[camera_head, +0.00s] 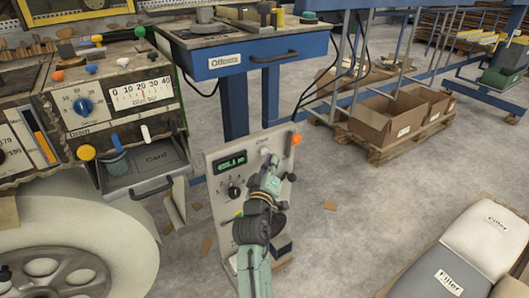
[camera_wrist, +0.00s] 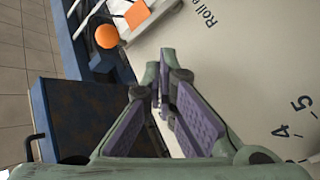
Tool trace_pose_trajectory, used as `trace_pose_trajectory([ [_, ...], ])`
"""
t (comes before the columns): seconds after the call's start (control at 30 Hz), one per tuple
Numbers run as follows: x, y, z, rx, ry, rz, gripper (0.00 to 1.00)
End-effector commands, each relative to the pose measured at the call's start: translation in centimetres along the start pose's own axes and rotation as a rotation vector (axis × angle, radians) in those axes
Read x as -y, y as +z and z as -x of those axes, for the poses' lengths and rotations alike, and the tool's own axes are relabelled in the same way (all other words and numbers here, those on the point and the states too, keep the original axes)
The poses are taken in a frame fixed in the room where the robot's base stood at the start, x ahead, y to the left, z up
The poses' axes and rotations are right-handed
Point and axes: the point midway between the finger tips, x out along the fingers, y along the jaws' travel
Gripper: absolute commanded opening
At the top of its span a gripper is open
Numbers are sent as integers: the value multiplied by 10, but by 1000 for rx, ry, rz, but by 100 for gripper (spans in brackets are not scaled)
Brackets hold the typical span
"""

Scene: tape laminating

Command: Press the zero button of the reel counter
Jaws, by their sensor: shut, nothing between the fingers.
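The reel counter is a pale upright panel (camera_head: 222,213) in the head view. It has a green-lit display (camera_head: 230,163) that seems to read 455.1 m, and a black knob (camera_head: 234,192) below it. My gripper (camera_head: 272,163) is in front of the panel's right part, below a small dark label (camera_head: 262,141) that is hard to read. No zero button can be made out; my gripper hides part of the panel. In the wrist view, my gripper's fingers (camera_wrist: 163,62) are together at the tips, empty, over a pale panel face (camera_wrist: 235,70). Contact with the panel cannot be told.
An orange ball knob (camera_head: 296,139) sticks out at the panel's upper right and also shows in the wrist view (camera_wrist: 106,36). A machine with a drawer (camera_head: 150,178) and a large white roll (camera_head: 125,225) stand left. Floor between is mostly clear.

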Motion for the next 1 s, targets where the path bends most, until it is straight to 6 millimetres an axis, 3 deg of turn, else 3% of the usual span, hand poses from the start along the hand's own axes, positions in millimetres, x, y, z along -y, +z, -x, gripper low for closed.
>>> trace_pose_trajectory([
  [1.0,4,-4,-5,-1,0,0,0],
])
